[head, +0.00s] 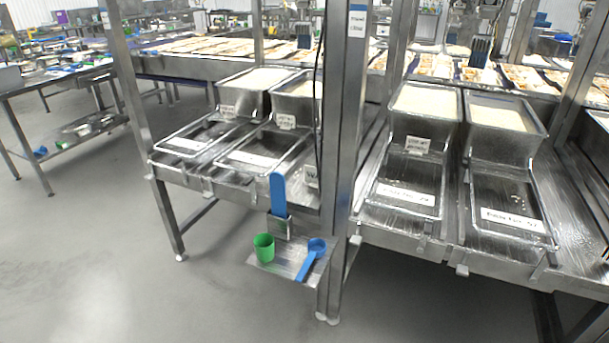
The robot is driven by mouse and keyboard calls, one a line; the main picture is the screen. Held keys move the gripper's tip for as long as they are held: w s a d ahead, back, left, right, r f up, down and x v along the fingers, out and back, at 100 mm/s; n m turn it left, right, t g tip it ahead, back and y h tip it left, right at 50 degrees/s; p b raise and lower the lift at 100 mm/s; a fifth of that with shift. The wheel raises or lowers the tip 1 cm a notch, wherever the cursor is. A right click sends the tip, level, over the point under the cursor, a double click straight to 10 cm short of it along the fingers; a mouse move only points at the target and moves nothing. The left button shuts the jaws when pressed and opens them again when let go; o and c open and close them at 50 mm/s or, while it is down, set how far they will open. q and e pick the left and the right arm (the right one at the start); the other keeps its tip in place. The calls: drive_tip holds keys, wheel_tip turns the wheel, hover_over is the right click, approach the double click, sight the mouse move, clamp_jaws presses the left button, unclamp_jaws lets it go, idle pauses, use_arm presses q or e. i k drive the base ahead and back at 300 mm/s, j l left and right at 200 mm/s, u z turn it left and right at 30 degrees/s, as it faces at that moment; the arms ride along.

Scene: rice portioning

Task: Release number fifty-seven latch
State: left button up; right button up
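The rightmost tray has a white label (513,219) whose small text seems to end in 57. The tray's metal frame (552,205) lies flat in front of a steel bin (505,145) of pale rice-like contents. Small metal pieces that may be latches sit along the bench's front edge, one at the right (550,258) and one further left (462,269). I cannot tell which belongs to 57 or whether it is fastened. Neither of my grippers is in view.
A steel post (345,130) divides the bench. A low shelf (275,260) holds a green cup (264,247) and a blue scoop (311,258). More rice bins (425,108) and trays stand left. A conveyor with trays runs behind. The grey floor (110,270) at the left is clear.

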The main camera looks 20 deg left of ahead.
sight(549, 258)
drive_tip(key=j, duration=1.8)
drive_tip(key=z, duration=1.35)
drive_tip(key=i+u, duration=0.15)
drive_tip(key=u, duration=0.25)
drive_tip(key=i+l+u, duration=0.1)
drive_tip(key=u, duration=0.3)
drive_tip(key=i+l+u, duration=0.1)
drive_tip(key=l+u, duration=0.15)
drive_tip(key=u, duration=0.15)
drive_tip(key=i+l+u, duration=0.15)
drive_tip(key=l+u, duration=0.15)
drive_tip(key=l, duration=0.25)
drive_tip(key=i+l+u, duration=0.15)
drive_tip(key=l, duration=0.15)
drive_tip(key=i+l+u, duration=0.1)
drive_tip(key=l, duration=0.35)
drive_tip(key=l+u, duration=0.1)
drive_tip(key=l, duration=0.35)
drive_tip(key=i, duration=0.05)
